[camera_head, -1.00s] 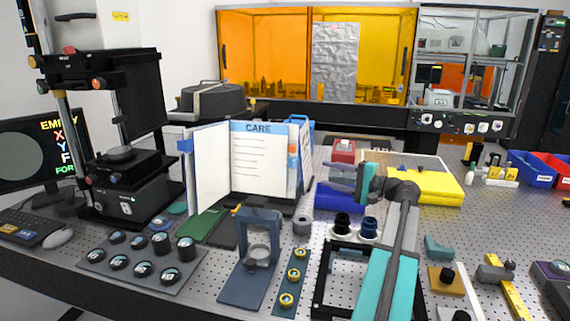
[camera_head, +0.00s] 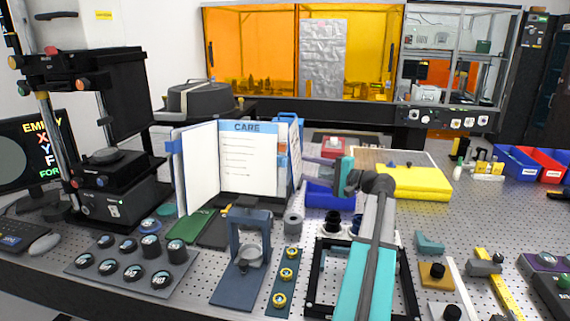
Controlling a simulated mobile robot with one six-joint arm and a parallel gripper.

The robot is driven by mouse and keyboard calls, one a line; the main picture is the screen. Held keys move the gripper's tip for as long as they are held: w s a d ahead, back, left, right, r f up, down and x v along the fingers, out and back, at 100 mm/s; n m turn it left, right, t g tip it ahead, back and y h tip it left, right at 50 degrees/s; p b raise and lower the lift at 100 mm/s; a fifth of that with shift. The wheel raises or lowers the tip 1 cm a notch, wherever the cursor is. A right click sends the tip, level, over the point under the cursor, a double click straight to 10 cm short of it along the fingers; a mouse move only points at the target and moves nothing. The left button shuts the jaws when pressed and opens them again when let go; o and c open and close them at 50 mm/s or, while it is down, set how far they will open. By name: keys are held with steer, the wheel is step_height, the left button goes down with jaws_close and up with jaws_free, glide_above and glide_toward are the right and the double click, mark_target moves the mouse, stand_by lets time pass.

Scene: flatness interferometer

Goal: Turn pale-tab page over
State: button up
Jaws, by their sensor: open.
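An open flip book (camera_head: 248,162) stands upright on the bench, left of centre. Its front page is headed CARE on a blue band and has several lines of text. A blank white page (camera_head: 198,165) stands spread to the left, with a blue tab (camera_head: 173,146) on its outer edge. An orange tab (camera_head: 282,149) shows at the right edge of the pages. I cannot make out clearly which tab is the pale one. My gripper (camera_head: 314,168) is open, just right of the book, with its fingers pointing left. I cannot tell whether it touches a page.
A black frame (camera_head: 318,270) lies under my arm. Dark round weights (camera_head: 134,272) on a plate and an upright blue-grey stand (camera_head: 238,270) are in front of the book. A yellow block (camera_head: 420,182) and a blue box (camera_head: 322,197) lie behind my arm.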

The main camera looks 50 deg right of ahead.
mark_target(285, 164)
steer(key=w, duration=0.3)
steer(key=w+a+p, duration=0.1)
steer(key=w, duration=0.2)
steer(key=w+p, duration=0.1)
steer(key=w, duration=0.3)
steer(key=shift+w+a+f, duration=0.1)
steer(key=shift+a+f, duration=0.25)
steer(key=shift+a, duration=0.05)
jaws_close()
steer(key=shift+a, duration=0.2)
steer(key=shift+d, duration=0.15)
